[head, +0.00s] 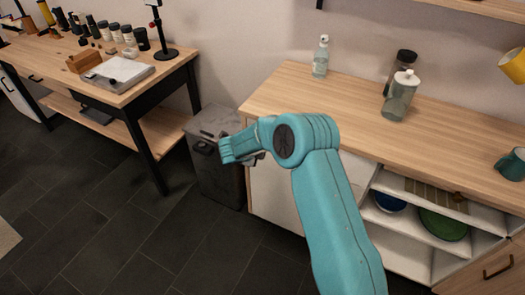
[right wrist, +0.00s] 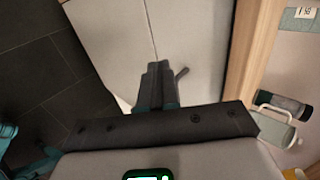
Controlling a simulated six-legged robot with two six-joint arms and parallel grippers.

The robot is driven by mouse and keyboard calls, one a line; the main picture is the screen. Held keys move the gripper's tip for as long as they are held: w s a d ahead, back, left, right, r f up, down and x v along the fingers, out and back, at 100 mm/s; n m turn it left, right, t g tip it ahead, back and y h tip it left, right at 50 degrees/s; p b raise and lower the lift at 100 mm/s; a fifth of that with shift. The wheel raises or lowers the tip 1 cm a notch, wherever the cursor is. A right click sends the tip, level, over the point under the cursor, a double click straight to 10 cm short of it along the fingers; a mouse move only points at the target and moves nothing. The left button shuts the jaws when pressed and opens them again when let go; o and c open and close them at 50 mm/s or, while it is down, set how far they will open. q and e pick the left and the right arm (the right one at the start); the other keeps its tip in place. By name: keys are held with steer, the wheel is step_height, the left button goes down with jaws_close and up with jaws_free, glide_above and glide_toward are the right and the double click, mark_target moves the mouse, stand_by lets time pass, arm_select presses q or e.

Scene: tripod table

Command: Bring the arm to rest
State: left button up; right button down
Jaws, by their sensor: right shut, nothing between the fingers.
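My right arm (head: 335,220), in teal covers, rises from the bottom right of the head view and bends left at its elbow. Its wrist end (head: 240,146) is in front of the grey bin and the left end of the wooden counter. The gripper is mostly hidden behind the wrist in the head view. In the right wrist view my right gripper (right wrist: 155,80) shows its dark fingers together, shut and empty, in front of pale cabinet fronts (right wrist: 190,40). My left gripper is in neither view.
The wooden counter (head: 275,100) holds a clear spray bottle (head: 321,58), a pump bottle (head: 400,97) and a dark-lidded jar (head: 403,60). Open shelves (head: 405,250) hold bowls. A grey bin (head: 215,175) stands between the counter and a workbench (head: 160,80). Dark tiled floor (head: 90,210) is clear at left.

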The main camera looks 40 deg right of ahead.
steer(key=v, duration=0.5)
steer(key=s+a+f+n+t+y+p, duration=0.1)
steer(key=s+a+f+n+y, duration=0.5)
steer(key=s+a+f+n, duration=0.8)
steer(key=s+a+f+n+g+y, duration=0.2)
steer(key=s+a+n+g+y, duration=0.2)
steer(key=s+a+n, duration=0.9)
steer(key=s+n+y, duration=0.1)
steer(key=n+y, duration=0.1)
steer(key=shift+s+a+f+y, duration=0.25)
steer(key=shift+s+a+y, duration=0.05)
steer(key=shift+s, duration=0.1)
